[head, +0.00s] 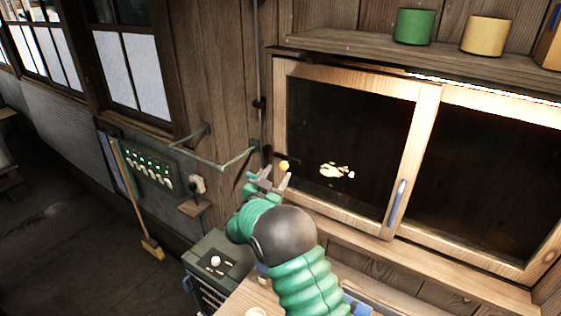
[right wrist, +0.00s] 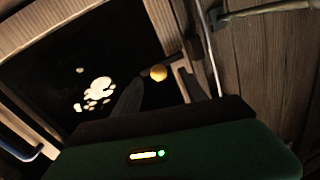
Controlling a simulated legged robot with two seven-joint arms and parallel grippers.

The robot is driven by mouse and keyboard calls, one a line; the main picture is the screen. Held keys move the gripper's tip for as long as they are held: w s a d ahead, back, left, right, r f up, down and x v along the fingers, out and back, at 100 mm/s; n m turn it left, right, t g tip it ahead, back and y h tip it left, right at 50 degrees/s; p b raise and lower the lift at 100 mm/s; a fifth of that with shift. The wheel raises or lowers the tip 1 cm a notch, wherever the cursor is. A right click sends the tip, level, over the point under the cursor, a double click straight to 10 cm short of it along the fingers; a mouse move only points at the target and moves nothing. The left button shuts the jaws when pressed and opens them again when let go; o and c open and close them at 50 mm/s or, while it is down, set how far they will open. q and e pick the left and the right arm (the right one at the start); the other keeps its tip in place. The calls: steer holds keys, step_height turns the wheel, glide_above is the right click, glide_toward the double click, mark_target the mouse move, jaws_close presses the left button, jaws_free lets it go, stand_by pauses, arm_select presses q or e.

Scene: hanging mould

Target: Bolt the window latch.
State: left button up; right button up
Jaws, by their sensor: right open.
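The window (head: 345,135) has light wooden sliding frames with dark panes. A yellow ball knob (head: 284,165) shows at the window's left edge, by a small dark metal latch part (head: 267,152). In the right wrist view the yellow knob (right wrist: 158,73) appears between my two dark fingers, with a dark latch bar (right wrist: 181,78) beside it. My right gripper (head: 273,178) is open, just below and left of the knob in the head view. I cannot tell whether a finger touches it. My left gripper is not in view.
A blue handle (head: 397,203) is on the window frame. A green metal bracket (head: 222,164) juts from the wall left of the gripper. A shelf (head: 340,42) with a green can (head: 414,27) and a yellow can (head: 485,36) runs above. A grey control box (head: 216,268) stands below.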

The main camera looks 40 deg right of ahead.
mark_target(282, 168)
steer(key=p+x, duration=0.1)
steer(key=x, duration=0.3)
steer(key=shift+w, duration=0.15)
steer(key=shift+s+d+r, duration=0.1)
steer(key=shift+s+d, duration=0.25)
steer(key=shift+s, duration=0.05)
steer(key=shift+w+a, duration=0.15)
steer(key=shift+w, duration=0.2)
steer(key=c, duration=0.8)
steer(key=shift+c, duration=1.4)
steer(key=shift+s, duration=0.1)
jaws_close()
